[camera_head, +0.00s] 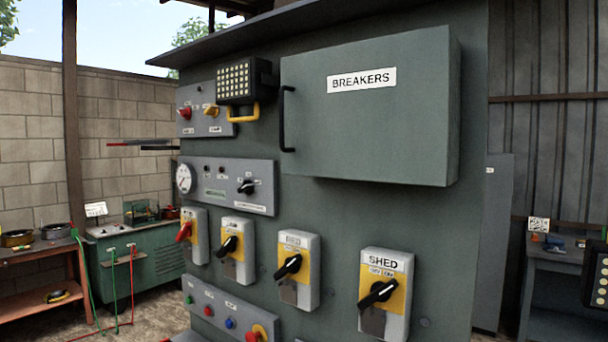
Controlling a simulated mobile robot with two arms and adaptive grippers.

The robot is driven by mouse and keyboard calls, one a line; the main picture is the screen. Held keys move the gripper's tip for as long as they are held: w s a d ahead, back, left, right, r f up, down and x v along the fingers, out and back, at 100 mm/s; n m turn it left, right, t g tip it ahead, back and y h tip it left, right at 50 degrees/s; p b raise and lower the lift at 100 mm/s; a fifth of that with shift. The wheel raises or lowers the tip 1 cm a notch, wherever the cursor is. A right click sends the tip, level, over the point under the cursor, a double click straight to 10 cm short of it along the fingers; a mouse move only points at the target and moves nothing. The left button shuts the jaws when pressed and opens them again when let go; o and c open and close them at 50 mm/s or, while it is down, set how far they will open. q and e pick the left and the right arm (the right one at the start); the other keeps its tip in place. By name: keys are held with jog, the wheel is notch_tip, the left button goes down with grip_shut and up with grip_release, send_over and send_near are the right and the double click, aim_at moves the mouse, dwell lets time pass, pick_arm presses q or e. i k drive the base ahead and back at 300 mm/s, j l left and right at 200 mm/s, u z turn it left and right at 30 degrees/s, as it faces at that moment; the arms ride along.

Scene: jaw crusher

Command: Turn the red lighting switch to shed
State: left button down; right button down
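A red rotary knob (185,113) sits on a small grey panel at the upper left of the grey switchboard (345,215). A yellow knob (211,111) is beside it on the same panel. The small labels there are too blurred to read. Another red-handled switch (184,232) is on a yellow-faced box lower down. A black-handled switch (378,293) on a box labelled SHED is at the lower right. Neither of my grippers shows in this view.
A BREAKERS cabinet (370,125) juts out from the board. A work lamp (245,82) with a yellow handle is right of the upper knobs. Several push buttons (231,323) line the bottom panel. A green machine (133,262) and a bench (40,250) stand at the left.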

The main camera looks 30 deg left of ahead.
aim_at(186, 113)
jog(key=u, duration=1.4)
